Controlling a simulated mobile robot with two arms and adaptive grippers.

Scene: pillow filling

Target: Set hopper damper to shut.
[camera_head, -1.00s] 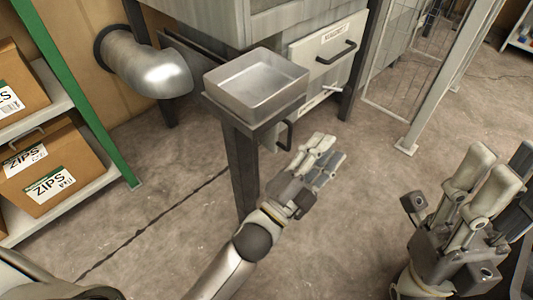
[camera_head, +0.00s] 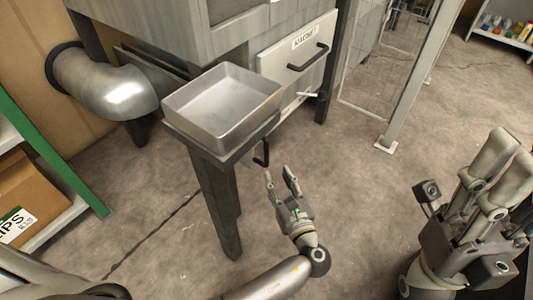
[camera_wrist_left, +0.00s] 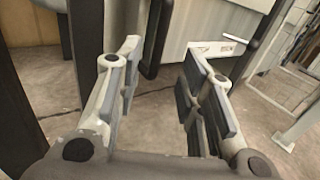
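The hopper is a grey metal machine (camera_head: 240,24) at the top of the head view. Its pale front panel (camera_head: 275,68) bears a label and a black bar handle (camera_head: 308,57). A small white lever (camera_head: 309,95) sticks out below; it also shows in the left wrist view (camera_wrist_left: 235,38). I cannot tell which part is the damper or how it is set. A lower black handle (camera_head: 262,153) is just beyond my left gripper (camera_head: 280,176), which is open and empty. In the wrist view, a dark upright handle (camera_wrist_left: 158,38) shows beyond the fingers. My right gripper (camera_head: 505,158) is open and empty.
A metal tray (camera_head: 215,108) on a dark post stands left of my left gripper. A silver duct elbow (camera_head: 115,85) is farther left. A shelf with a box (camera_head: 30,195) is at the left edge. A wire-mesh guard (camera_head: 375,55) stands behind. The middle floor is clear.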

